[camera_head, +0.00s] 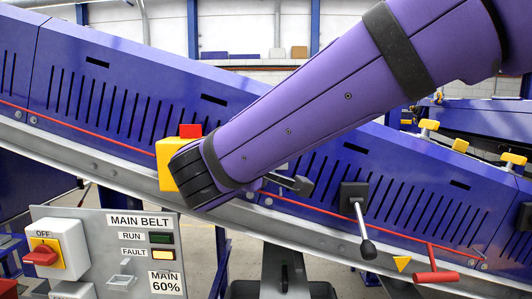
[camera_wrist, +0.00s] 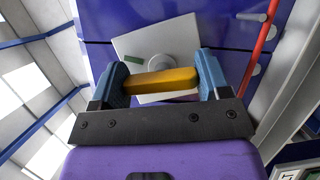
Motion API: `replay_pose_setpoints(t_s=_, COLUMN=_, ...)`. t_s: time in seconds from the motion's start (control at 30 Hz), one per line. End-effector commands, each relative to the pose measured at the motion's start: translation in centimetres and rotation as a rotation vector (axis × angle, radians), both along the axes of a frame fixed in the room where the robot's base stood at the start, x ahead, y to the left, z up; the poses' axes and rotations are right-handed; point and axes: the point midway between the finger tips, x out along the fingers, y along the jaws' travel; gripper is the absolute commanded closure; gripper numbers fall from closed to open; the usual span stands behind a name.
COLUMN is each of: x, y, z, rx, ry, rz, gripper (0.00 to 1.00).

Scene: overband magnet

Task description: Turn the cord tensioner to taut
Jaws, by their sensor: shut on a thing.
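In the wrist view my gripper (camera_wrist: 162,74) has its two blue fingers shut on the ends of a yellow handle bar (camera_wrist: 160,82). The bar sits in front of a round grey hub (camera_wrist: 174,62) on a pale square plate (camera_wrist: 140,42), fixed to the blue conveyor side. I take this to be the cord tensioner; no taut or slack mark is readable. The bar lies nearly level across the wrist view. In the head view my purple forearm and black wrist hide the fingers and the handle. The red cord (camera_head: 92,133) runs along the conveyor side.
A yellow box with a red top (camera_head: 165,172) is close beside my wrist. A black-plated lever (camera_head: 361,222) and a red T-handle (camera_head: 436,276) stand at right. A MAIN BELT panel (camera_head: 100,222) with a red rotary switch (camera_head: 42,256) is at lower left.

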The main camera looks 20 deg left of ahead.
Motion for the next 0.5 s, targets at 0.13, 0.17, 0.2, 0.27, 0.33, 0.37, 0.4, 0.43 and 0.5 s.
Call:
replay_pose_setpoints(t_s=0.13, x=0.00, y=-0.05, z=-0.10, rx=0.121, ry=0.031, rz=-0.001, gripper=0.53)
replay_pose_setpoints(t_s=0.17, x=0.00, y=-0.04, z=-0.10, rx=0.144, ry=0.037, rz=-0.001, gripper=0.53)
replay_pose_setpoints(t_s=0.2, x=0.00, y=-0.05, z=-0.12, rx=0.172, ry=0.044, rz=-0.001, gripper=0.54)
replay_pose_setpoints(t_s=0.27, x=0.00, y=-0.03, z=-0.15, rx=0.214, ry=0.054, rz=-0.001, gripper=0.54)
replay_pose_setpoints(t_s=0.33, x=-0.01, y=-0.02, z=-0.15, rx=0.256, ry=0.065, rz=-0.001, gripper=0.53)
replay_pose_setpoints(t_s=0.37, x=-0.01, y=-0.03, z=-0.16, rx=0.274, ry=0.068, rz=-0.001, gripper=0.53)
replay_pose_setpoints(t_s=0.4, x=-0.01, y=-0.03, z=-0.17, rx=0.294, ry=0.074, rz=-0.002, gripper=0.53)
replay_pose_setpoints(t_s=0.43, x=-0.01, y=-0.03, z=-0.17, rx=0.309, ry=0.078, rz=0.000, gripper=0.53)
replay_pose_setpoints(t_s=0.5, x=-0.01, y=-0.03, z=-0.17, rx=0.337, ry=0.084, rz=0.000, gripper=0.53)
